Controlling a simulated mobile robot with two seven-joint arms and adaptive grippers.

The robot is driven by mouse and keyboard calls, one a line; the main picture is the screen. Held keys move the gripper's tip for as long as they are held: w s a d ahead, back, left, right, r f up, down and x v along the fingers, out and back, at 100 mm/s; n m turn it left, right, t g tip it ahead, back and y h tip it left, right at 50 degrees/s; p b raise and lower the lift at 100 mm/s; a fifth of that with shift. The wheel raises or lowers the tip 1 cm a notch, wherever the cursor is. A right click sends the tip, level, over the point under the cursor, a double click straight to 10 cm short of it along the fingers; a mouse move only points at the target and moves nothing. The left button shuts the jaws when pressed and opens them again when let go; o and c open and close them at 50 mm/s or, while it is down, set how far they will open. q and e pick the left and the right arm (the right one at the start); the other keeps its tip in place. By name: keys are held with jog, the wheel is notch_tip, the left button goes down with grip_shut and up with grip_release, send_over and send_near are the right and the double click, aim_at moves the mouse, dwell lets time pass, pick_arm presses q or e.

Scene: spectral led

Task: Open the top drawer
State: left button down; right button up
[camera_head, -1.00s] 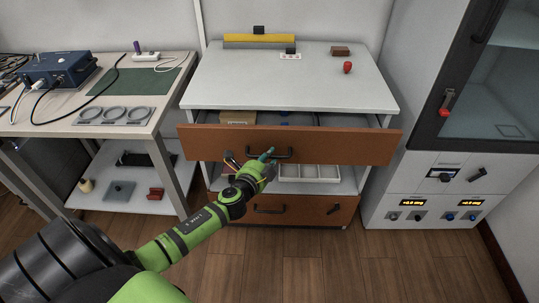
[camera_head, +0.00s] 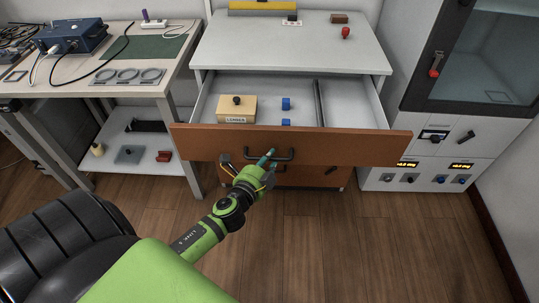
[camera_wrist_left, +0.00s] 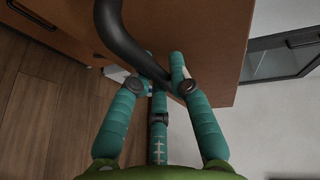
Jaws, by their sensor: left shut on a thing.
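The top drawer (camera_head: 350,145) has a brown front and is pulled well out of the white cabinet. Its inside shows in the head view. The dark curved handle (camera_head: 291,155) is on the drawer front; in the left wrist view the handle (camera_wrist_left: 128,45) runs between my teal fingers. My left gripper (camera_head: 268,158) is shut on the left part of the handle. In the left wrist view the gripper (camera_wrist_left: 160,75) has its fingertips around the bar. My right gripper is not in view.
Inside the drawer are a wooden box marked LENSES (camera_head: 237,109), blue pieces (camera_head: 286,103) and a dark divider (camera_head: 319,103). A lower drawer (camera_head: 300,178) sits beneath. A workbench (camera_head: 180,60) stands left, a tall cabinet (camera_head: 420,110) right. Floor in front is clear.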

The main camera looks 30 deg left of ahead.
pick_arm(q)
jog(key=shift+s, duration=0.1)
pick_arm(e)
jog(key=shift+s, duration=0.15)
pick_arm(q)
jog(key=c, duration=1.1)
grip_release()
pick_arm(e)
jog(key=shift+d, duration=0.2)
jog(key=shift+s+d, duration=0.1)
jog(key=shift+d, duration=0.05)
pick_arm(q)
jog(key=v, duration=1.2)
jog(key=shift+f, duration=0.15)
